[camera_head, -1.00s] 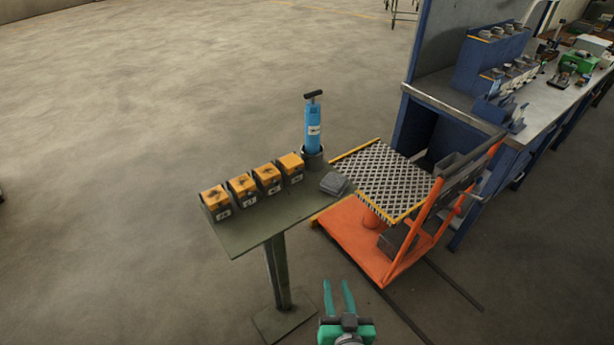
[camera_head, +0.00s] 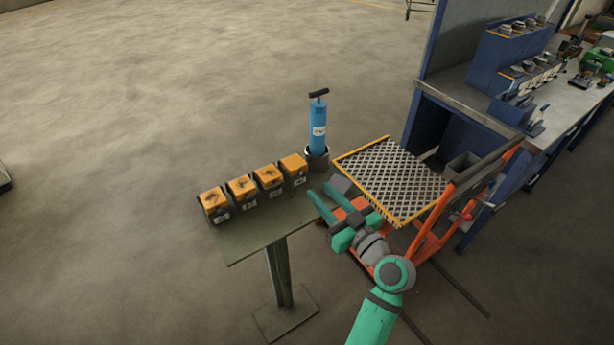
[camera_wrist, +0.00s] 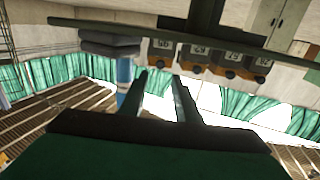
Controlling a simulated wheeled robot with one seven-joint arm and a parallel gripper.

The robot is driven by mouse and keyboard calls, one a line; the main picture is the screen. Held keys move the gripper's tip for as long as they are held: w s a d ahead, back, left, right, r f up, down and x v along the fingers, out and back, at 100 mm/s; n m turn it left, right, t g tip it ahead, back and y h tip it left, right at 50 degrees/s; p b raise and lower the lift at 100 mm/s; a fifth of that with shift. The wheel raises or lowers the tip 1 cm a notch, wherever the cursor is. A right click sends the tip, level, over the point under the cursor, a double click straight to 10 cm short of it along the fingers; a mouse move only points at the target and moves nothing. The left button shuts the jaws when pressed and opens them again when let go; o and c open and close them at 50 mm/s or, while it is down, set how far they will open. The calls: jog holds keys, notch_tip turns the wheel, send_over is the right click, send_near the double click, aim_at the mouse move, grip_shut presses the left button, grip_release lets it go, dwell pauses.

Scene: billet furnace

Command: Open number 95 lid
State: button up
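Several dark boxes with orange lids stand in a row on a green stand (camera_head: 262,228). From left to right in the head view they are the first box (camera_head: 214,205), second box (camera_head: 242,190), third box (camera_head: 269,180) and rightmost box (camera_head: 294,170). All lids look shut. The wrist view is upside down; there the end box (camera_wrist: 163,46) bears a label that looks like 95 or 96, not surely readable, and seems to be the rightmost one. My gripper (camera_head: 326,199) is open and empty, right of the row at the stand's right end. Its fingers (camera_wrist: 160,78) point toward the boxes.
A blue pump-like cylinder (camera_head: 318,128) stands in a dark cup behind the rightmost box. A dark grey block (camera_head: 341,185) lies close to my gripper. An orange lift cart (camera_head: 395,178) and blue workbench (camera_head: 490,95) stand to the right.

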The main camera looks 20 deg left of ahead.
aim_at(304, 175)
jog(key=x, duration=0.7)
jog(key=shift+w+a, duration=0.2)
jog(key=shift+a, duration=0.1)
grip_shut()
